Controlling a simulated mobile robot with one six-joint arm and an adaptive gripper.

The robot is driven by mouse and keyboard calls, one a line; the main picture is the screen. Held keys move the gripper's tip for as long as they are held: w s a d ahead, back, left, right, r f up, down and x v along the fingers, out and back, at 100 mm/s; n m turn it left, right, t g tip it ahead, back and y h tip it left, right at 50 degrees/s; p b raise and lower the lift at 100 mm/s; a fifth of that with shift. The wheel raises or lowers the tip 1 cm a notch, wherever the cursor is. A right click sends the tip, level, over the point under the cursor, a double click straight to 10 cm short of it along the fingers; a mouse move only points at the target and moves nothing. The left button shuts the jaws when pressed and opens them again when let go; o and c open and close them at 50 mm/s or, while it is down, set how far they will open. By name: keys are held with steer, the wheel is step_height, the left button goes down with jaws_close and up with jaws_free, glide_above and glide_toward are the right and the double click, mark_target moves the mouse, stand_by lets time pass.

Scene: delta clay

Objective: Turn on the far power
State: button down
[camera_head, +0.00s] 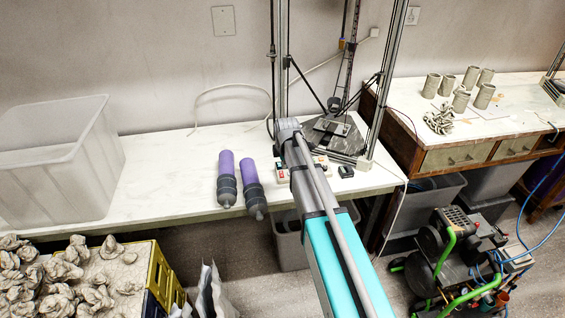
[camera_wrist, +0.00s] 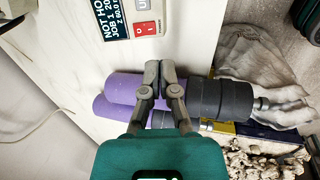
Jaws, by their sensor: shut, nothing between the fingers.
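A white control box with a dark display (camera_wrist: 112,18) shows at the top of the wrist view. A red rocker switch (camera_wrist: 145,28) sits beside the display, and a pale button lies above it, cut off by the frame edge. The switch's position is too small to tell. In the head view the control box (camera_head: 281,173) stands on the white bench, partly hidden by my arm. My gripper (camera_wrist: 160,69) is shut and empty, its fingertips together in front of the purple and grey cylinders and apart from the switch in the picture. My arm hides the gripper in the head view.
Two purple and grey cylinders (camera_head: 227,176) lie on the bench (camera_head: 165,165) left of my arm. A clear bin (camera_head: 60,165) stands at the left. A small black box (camera_head: 345,171) and a delta printer frame (camera_head: 376,85) stand right of and behind the control box.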

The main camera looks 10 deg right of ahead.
steer(key=s+p+v, duration=0.1)
steer(key=p+v, duration=0.5)
steer(key=v, duration=0.1)
steer(key=shift+s, duration=0.2)
steer(key=shift+f, duration=0.1)
stand_by(0.5)
steer(key=s+d+m+g, duration=0.2)
steer(key=s+d+m, duration=0.1)
steer(key=s+m, duration=1.5)
steer(key=s, duration=0.5)
steer(key=shift+s+g, duration=0.4)
